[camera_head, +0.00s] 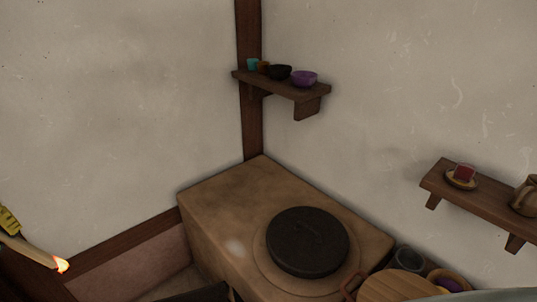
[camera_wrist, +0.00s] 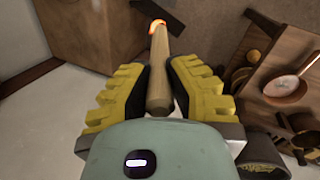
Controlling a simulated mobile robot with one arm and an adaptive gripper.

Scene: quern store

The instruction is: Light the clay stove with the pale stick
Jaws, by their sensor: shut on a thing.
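My gripper (camera_wrist: 160,68) is shut on the pale stick (camera_wrist: 159,90), its yellow fingers on either side of it. The stick's far end glows orange with a small flame. In the head view, the stick (camera_head: 38,254) and part of my gripper (camera_head: 8,222) show at the lower left edge, with the burning tip to the left of the clay stove. The clay stove (camera_head: 215,205) is a tan block in the corner, with a round dark lid (camera_head: 307,241) on top. The stick and stove are apart in the head view. No stove opening can be made out there.
A wall shelf (camera_head: 285,86) above the stove holds several small bowls. Another shelf (camera_head: 480,210) at right holds a red item on a dish and a jug. A round wooden piece (camera_head: 398,284) and a dark cup (camera_head: 409,258) are right of the stove.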

